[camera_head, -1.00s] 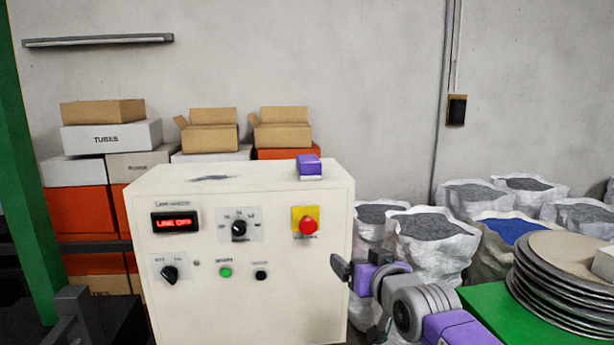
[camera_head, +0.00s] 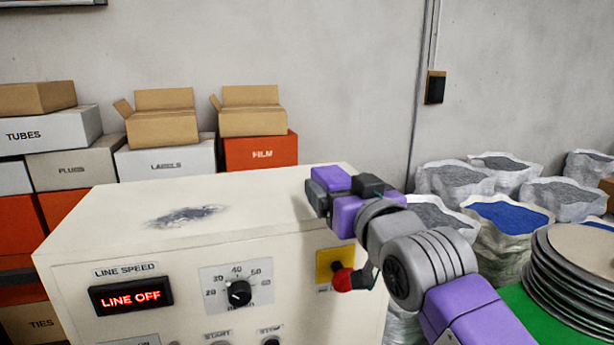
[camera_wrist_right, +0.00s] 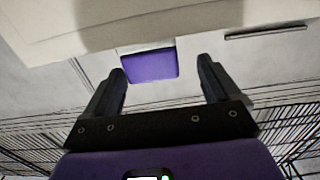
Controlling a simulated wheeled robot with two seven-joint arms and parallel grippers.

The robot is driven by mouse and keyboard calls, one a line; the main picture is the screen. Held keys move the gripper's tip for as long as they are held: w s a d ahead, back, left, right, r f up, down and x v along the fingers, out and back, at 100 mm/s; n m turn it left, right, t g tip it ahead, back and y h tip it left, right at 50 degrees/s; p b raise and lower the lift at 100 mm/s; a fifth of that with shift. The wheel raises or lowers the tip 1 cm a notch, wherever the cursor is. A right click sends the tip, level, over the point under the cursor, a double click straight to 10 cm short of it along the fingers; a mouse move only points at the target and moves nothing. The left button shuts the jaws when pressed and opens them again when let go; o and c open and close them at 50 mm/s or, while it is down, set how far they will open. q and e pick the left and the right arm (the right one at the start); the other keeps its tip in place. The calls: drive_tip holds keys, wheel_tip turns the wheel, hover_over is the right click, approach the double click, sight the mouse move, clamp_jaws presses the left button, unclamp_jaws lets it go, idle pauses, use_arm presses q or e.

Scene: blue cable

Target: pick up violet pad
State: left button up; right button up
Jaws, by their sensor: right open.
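The violet pad (camera_head: 331,178) is on the top of the cream control box (camera_head: 110,215), near its right end. My right gripper (camera_head: 343,190) is open at the pad, with its dark fingers close to it and partly hiding it. In the right wrist view the violet pad (camera_wrist_right: 150,66) shows between the two spread fingertips, nearer the left one. A clear gap shows on its right. I cannot tell whether a finger touches it. My left gripper is out of view.
A red emergency knob (camera_head: 343,279) on a yellow plate is on the box front, just below my right gripper. Stacked cartons (camera_head: 165,160) stand behind the box. White sacks (camera_head: 505,225) and a stack of round discs (camera_head: 575,275) are at the right.

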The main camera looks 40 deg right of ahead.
sight(333, 174)
drive_tip(key=shift+s+d+r+p, duration=0.35)
drive_tip(key=shift+s, duration=0.05)
drive_tip(key=p+x, duration=0.1)
drive_tip(key=x, duration=0.1)
drive_tip(key=p+x, duration=0.1)
drive_tip(key=x, duration=0.2)
drive_tip(key=shift+w+f, duration=0.25)
drive_tip(key=shift+w, duration=0.25)
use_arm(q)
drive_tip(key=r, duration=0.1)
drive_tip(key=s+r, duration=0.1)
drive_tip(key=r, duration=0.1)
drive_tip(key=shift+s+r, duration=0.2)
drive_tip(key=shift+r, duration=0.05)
use_arm(e)
drive_tip(key=shift+w, duration=0.15)
drive_tip(key=c, duration=0.5)
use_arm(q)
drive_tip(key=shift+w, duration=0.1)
use_arm(e)
drive_tip(key=c, duration=0.6)
drive_tip(key=shift+r, duration=0.1)
